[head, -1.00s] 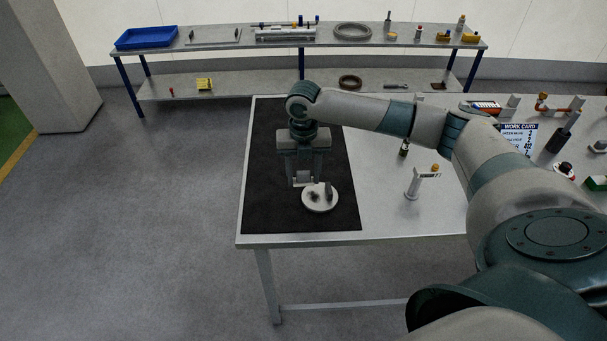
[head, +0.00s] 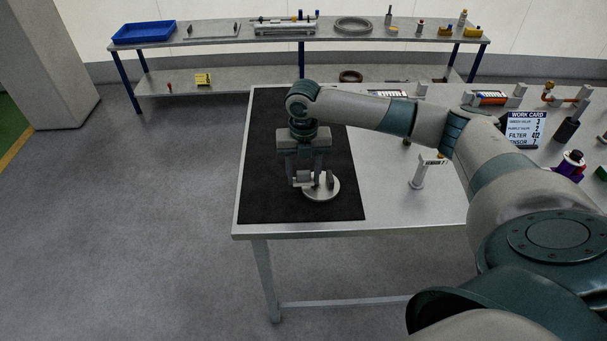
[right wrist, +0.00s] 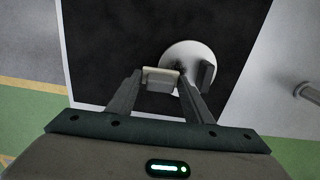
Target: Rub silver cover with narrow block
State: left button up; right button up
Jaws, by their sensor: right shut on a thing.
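The silver cover (head: 322,193) is a round pale disc lying on the black mat (head: 265,200) near the table's front edge. It also shows in the right wrist view (right wrist: 177,50), with a dark upright piece standing on it. My right gripper (head: 312,179) points down over the cover's near-left part. It is shut on the narrow block (right wrist: 161,78), a small pale block between the fingertips. The block overlaps the cover's edge in the wrist view; whether it touches the cover I cannot tell. My left gripper is not in view.
A white post-like part (head: 419,172) stands right of the mat. A work card (head: 525,130) and several parts lie farther right on the table (head: 385,215). A back shelf holds a blue tray (head: 144,32). The mat left of my gripper is clear.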

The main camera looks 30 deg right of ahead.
aim_at(313, 180)
jog(key=shift+f, duration=0.95)
dwell(0.8)
jog(key=shift+d, duration=0.15)
jog(key=shift+s+d+r+p, duration=0.1)
jog(key=shift+s+d+p, duration=0.2)
jog(key=shift+d+p, duration=0.15)
jog(key=shift+s+d+r+p, duration=0.1)
jog(key=shift+s+d+p, duration=0.25)
jog(key=shift+d, duration=0.2)
jog(key=shift+d+f, duration=0.1)
jog(key=shift+d, duration=0.1)
jog(key=shift+s+d, duration=0.1)
jog(key=shift+d, duration=0.05)
jog(key=shift+s+d+p, duration=0.35)
jog(key=shift+d+p, duration=0.1)
jog(key=shift+d, duration=0.15)
jog(key=shift+s+d+p, duration=0.3)
jog(key=shift+d+p, duration=0.15)
jog(key=shift+d, duration=0.15)
